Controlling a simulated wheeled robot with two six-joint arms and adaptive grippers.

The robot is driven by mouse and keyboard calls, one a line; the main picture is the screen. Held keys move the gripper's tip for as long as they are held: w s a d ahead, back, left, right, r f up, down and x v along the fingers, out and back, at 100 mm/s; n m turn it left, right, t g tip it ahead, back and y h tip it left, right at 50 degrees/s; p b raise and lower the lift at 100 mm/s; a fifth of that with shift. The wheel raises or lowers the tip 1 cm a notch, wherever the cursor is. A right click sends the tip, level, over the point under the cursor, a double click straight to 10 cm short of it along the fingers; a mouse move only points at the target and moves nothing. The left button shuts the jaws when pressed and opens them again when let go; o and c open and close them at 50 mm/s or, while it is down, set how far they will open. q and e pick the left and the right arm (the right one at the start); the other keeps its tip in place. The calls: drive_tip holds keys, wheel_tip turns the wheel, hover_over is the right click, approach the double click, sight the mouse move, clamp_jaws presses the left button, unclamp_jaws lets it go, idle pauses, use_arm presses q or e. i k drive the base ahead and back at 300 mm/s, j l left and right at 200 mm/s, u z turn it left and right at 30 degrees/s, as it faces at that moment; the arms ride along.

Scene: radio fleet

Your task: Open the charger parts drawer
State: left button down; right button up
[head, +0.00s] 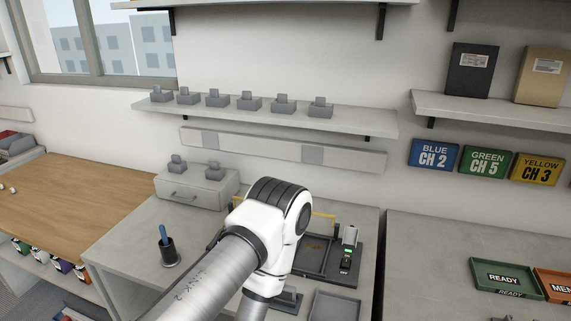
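A small grey drawer unit (217,194) sits at the back left of the grey workbench, against the wall. Its front has a thin curved handle (181,196), and the drawer looks shut. One of my white and grey arms rises from the bottom edge, bends in front of the bench to the right of the drawer unit, and goes back down. Neither gripper shows in the head view.
A dark cup with a blue stick (169,253) stands on the bench in front of the drawer unit. A dark tray (315,256) and a small device with a green light (347,256) lie behind and right of my arm. A shelf (270,120) with several grey parts hangs above.

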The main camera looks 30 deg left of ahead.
sight(208, 199)
drive_tip(key=u, duration=1.7)
